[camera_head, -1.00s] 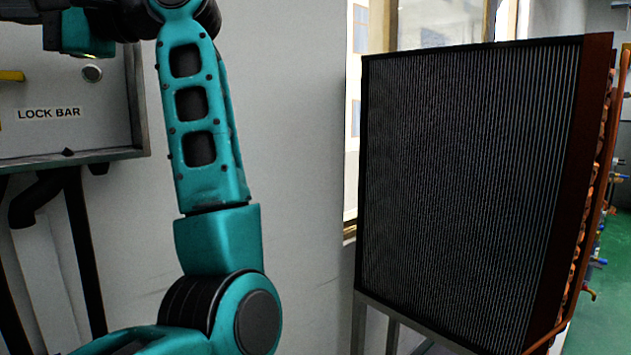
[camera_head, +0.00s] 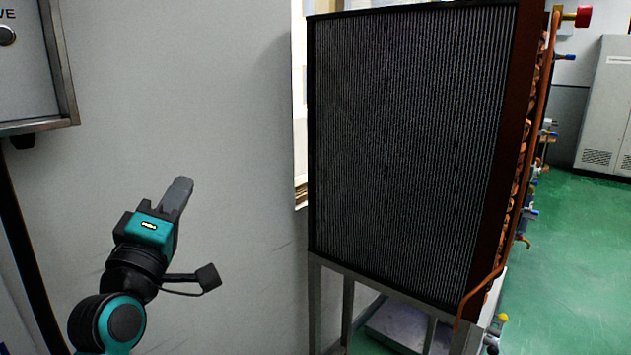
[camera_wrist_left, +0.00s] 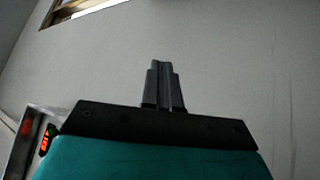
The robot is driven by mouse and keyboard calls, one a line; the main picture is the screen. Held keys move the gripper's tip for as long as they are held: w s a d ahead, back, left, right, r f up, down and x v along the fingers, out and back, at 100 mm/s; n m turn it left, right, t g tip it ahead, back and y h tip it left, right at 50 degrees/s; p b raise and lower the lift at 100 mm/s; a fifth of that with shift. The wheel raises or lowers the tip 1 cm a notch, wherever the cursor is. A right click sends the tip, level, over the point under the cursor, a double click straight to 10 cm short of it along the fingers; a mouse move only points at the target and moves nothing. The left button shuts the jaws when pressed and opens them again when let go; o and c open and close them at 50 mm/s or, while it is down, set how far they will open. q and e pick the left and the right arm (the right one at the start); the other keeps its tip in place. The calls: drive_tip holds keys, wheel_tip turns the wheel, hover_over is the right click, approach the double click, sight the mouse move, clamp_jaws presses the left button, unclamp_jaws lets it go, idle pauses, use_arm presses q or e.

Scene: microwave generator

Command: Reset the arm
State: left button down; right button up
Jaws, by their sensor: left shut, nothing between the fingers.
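My left gripper (camera_head: 178,192) is in the lower left of the head view, in front of the plain grey wall. Its grey fingers point up and slightly right, pressed together with nothing between them. In the left wrist view the gripper (camera_wrist_left: 164,68) also shows its fingers side by side and closed, with only wall beyond them. My left arm is folded low, its teal joint near the bottom edge of the head view. My right gripper is not in view.
A large black finned radiator (camera_head: 410,150) stands on a metal frame (camera_head: 348,300) right of the gripper, with copper pipes and valves along its right side. A grey panel box (camera_head: 35,75) is at upper left. Green floor (camera_head: 570,270) lies open at right.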

use_arm(q)
drive_tip(key=s+d+f+m+g, duration=0.1)
drive_tip(key=s+f+m+g, duration=0.4)
drive_tip(key=f, duration=0.7)
drive_tip(key=s+d+f+m+g, duration=0.1)
drive_tip(key=s+f+m+g, duration=0.4)
drive_tip(key=f, duration=0.7)
drive_tip(key=s+a+f+m+g+y, duration=0.15)
drive_tip(key=s+f+g, duration=0.3)
drive_tip(key=s, duration=0.55)
drive_tip(key=s+a+f+m+g+y, duration=0.15)
drive_tip(key=s+f+g, duration=0.35)
drive_tip(key=s, duration=0.5)
drive_tip(key=w+d+f+m+t+h, duration=0.1)
drive_tip(key=w+d+f+t+h, duration=0.1)
drive_tip(key=w+f+t, duration=0.5)
drive_tip(key=shift+w+d+f+t, duration=0.35)
drive_tip(key=shift+d+f, duration=0.5)
drive_tip(key=shift+f, duration=0.75)
drive_tip(key=shift+s, duration=0.2)
